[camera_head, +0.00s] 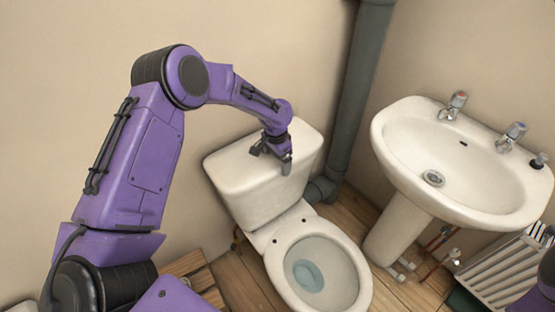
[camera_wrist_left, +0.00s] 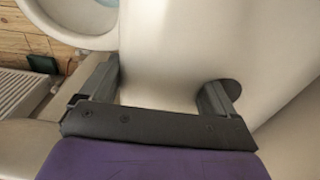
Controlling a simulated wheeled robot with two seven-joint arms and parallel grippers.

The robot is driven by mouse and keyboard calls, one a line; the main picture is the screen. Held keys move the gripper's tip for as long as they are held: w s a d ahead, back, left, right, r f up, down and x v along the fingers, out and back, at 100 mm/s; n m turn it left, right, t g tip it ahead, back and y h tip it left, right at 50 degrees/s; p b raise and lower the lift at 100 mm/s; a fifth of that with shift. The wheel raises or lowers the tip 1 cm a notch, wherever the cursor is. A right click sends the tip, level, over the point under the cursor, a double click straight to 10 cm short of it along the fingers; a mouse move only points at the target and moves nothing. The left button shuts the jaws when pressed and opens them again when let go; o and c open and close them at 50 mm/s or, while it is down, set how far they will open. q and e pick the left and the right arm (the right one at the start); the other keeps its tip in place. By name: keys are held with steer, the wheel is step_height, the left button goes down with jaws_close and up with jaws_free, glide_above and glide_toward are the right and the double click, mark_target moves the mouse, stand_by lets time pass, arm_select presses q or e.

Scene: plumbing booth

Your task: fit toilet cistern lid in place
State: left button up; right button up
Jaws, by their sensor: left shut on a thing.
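The white toilet cistern (camera_head: 255,208) stands against the wall behind the toilet bowl. The white cistern lid (camera_head: 230,165) is at its top and looks level with it; I cannot tell whether it is fully seated. My left gripper (camera_head: 273,155) reaches down over the middle of the lid and is shut on it. In the left wrist view the two grey fingers of the left gripper (camera_wrist_left: 158,85) stand either side of the white lid (camera_wrist_left: 160,65). The fingertips are partly hidden. My right gripper is not in view.
The toilet bowl (camera_head: 320,272) is open in front of the cistern. A grey pipe (camera_head: 360,90) runs down the wall to the right. A pedestal washbasin (camera_head: 460,165) with taps and a radiator (camera_head: 505,265) stand farther right. The floor is wooden.

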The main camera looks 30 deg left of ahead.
arm_select(q)
steer(key=shift+w+r, duration=0.1)
steer(key=o, duration=1.8)
steer(key=shift+s, duration=0.25)
step_height(320, 180, up, 11)
steer(key=shift+s+f, duration=0.1)
steer(key=shift+f, duration=0.05)
